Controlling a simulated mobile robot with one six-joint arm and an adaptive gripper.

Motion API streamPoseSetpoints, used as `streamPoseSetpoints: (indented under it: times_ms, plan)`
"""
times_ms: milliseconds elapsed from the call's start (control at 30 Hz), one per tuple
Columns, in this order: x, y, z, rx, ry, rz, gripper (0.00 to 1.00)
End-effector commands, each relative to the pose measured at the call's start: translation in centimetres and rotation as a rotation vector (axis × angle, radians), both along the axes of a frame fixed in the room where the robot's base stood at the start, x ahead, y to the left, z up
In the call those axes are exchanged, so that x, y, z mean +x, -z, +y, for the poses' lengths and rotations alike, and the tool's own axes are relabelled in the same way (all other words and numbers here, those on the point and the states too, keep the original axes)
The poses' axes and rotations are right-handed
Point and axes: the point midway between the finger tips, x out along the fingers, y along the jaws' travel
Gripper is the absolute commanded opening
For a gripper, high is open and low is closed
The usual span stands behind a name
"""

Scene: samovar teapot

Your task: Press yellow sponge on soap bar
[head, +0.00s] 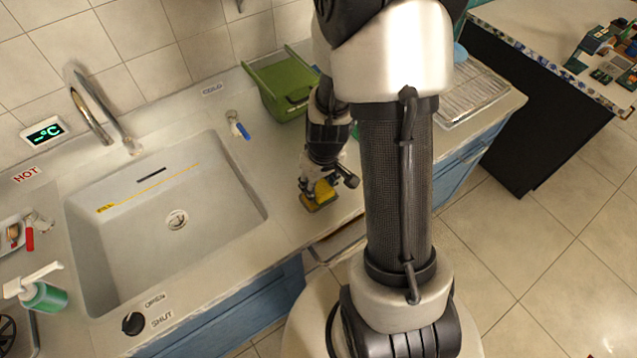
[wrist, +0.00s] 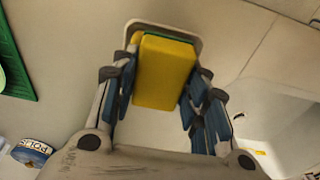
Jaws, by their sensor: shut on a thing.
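My gripper (head: 318,182) is low over the counter, right of the sink, and is shut on the yellow sponge (head: 322,193). In the wrist view the sponge (wrist: 165,75) sits between the fingers of my gripper (wrist: 160,85), with a thin green layer along its far edge. A pale dish-like thing with a rounded rim (wrist: 190,30) shows just beyond and around the sponge's far end. A small brownish patch shows there beside the sponge; I cannot tell whether it is the soap bar. The sponge hides most of what lies under it, so contact is unclear.
The sink (head: 165,230) and faucet (head: 95,115) are to the left. A green basket (head: 283,85) stands behind my gripper. A blue-handled tap (head: 238,126) is at the back. A polish tin (wrist: 33,153) shows in the wrist view. The counter's front edge is close.

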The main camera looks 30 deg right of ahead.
Motion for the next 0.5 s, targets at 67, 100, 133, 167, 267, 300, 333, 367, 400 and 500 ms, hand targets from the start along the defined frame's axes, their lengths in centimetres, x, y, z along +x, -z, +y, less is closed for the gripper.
streamPoseSetpoints:
  times_ms: [67,100,133,167,267,300,333,367,400,500]
  plan:
    - [0.00,0.06,0.00,0.000,0.000,0.000,0.22]
    - [0.00,0.10,0.00,0.000,0.000,0.000,0.22]
    - [0.01,0.13,0.00,0.000,0.000,0.000,0.22]
    - [0.00,0.17,0.00,0.000,0.000,0.000,0.22]
    - [0.00,0.30,0.00,0.000,0.000,0.000,0.22]
    - [0.00,0.35,0.00,0.000,0.000,0.000,0.22]
    - [0.01,0.38,0.00,0.000,0.000,0.000,0.22]
    - [0.00,0.42,0.00,0.000,0.000,0.000,0.22]
    - [0.00,0.47,0.00,0.000,0.000,0.000,0.22]
    - [0.00,0.58,0.00,0.000,0.000,0.000,0.22]
